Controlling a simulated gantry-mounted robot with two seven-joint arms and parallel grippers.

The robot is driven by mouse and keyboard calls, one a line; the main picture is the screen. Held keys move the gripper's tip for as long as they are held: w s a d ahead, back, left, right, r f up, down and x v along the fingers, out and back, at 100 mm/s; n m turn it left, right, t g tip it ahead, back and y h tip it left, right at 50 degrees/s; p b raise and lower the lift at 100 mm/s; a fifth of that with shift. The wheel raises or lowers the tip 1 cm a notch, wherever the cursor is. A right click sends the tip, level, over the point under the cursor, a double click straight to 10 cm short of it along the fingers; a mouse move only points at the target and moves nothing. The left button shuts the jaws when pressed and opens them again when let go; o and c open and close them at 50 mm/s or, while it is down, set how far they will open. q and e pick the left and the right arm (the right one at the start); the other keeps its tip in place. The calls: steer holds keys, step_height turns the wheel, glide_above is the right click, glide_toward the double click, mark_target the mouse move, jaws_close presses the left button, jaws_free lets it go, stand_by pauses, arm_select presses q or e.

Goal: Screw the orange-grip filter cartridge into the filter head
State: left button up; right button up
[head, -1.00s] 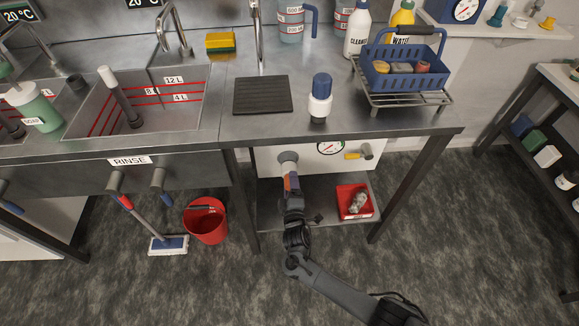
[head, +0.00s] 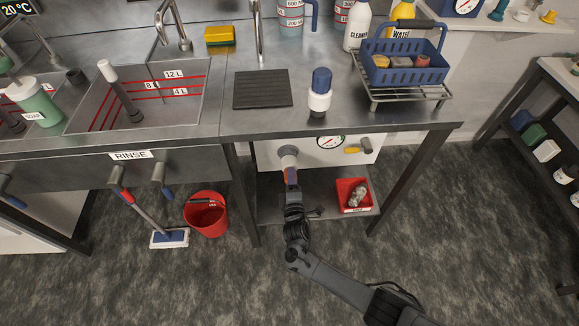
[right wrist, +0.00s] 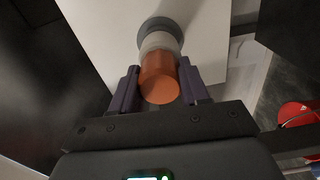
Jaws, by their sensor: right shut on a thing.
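The filter cartridge has an orange grip (right wrist: 160,80) and a pale body (right wrist: 159,43). Its far end meets the round grey filter head (right wrist: 160,28) on the white panel under the bench; the views do not show how far it is seated. In the head view the filter head (head: 287,150) is above the gripper. My right gripper (head: 291,178) is shut on the orange grip, with one dark finger on each side in the right wrist view (right wrist: 158,85). In the head view the fingers hide most of the grip. My left gripper is not in view.
A pressure gauge (head: 331,141) and a yellow-handled valve (head: 358,149) sit right of the filter head. A red tray (head: 345,208) holding a pale item stands on the lower shelf (head: 326,190). Table legs flank the shelf.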

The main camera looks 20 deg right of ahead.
steer(key=m, duration=0.3)
steer(key=m+b, duration=0.1)
steer(key=m, duration=0.1)
steer(key=shift+f+m, duration=0.2)
steer(key=shift+m, duration=0.2)
steer(key=m+b, duration=0.1)
steer(key=m, duration=0.5)
steer(key=shift+b, duration=0.3)
steer(key=o, duration=0.8)
steer(key=shift+r+m, duration=0.2)
steer(key=shift+m, duration=0.3)
steer(key=o, duration=0.5)
steer(key=shift+c, duration=0.2)
